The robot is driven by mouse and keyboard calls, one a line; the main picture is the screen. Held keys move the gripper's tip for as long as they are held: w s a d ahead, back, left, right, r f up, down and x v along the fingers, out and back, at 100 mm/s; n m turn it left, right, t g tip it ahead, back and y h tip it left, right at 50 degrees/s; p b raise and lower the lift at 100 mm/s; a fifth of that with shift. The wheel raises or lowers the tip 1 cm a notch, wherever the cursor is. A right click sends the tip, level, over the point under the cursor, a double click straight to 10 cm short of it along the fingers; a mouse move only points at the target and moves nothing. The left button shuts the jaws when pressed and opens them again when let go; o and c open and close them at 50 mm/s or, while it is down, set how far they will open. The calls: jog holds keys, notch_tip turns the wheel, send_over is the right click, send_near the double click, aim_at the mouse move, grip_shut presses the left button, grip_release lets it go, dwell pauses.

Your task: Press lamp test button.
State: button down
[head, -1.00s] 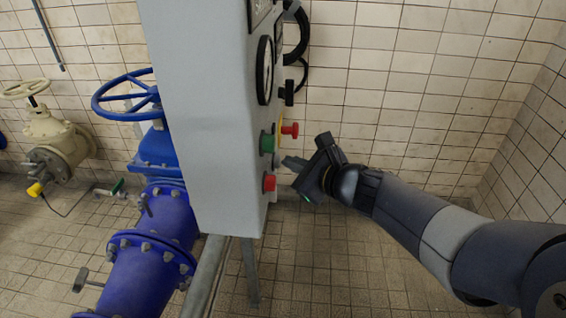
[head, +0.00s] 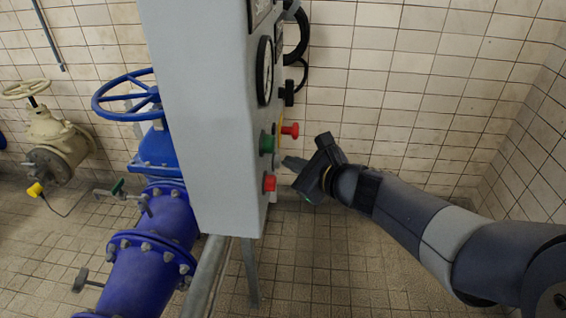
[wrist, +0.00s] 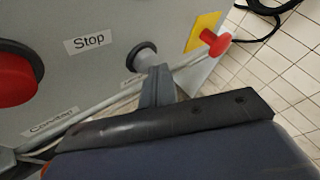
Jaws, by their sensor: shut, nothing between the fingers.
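My gripper (head: 292,163) is shut and empty, its tip close to the button face of the grey cabinet (head: 195,120). In the head view that button is not clearly visible near the gripper tip.
A red button (wrist: 14,80) sits by the "Stop" label (wrist: 88,41). A red mushroom button (wrist: 215,41) on a yellow plate is to the right. A green button (head: 267,143) and gauge (head: 264,70) are on the cabinet. A blue valve wheel (head: 128,97) stands left.

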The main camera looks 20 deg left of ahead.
jog(key=shift+a, duration=0.15)
dwell(0.5)
jog(key=shift+s+a, duration=0.1)
jog(key=shift+a, duration=0.2)
dwell(0.3)
jog(key=shift+d+b, duration=0.3)
jog(key=shift+d, duration=0.2)
jog(key=d, duration=0.2)
jog(key=w+d, duration=0.1)
jog(key=d, duration=0.2)
jog(key=shift+w+d, duration=0.3)
jog(key=shift+d, duration=0.05)
jog(key=shift+a, duration=0.1)
dwell(0.4)
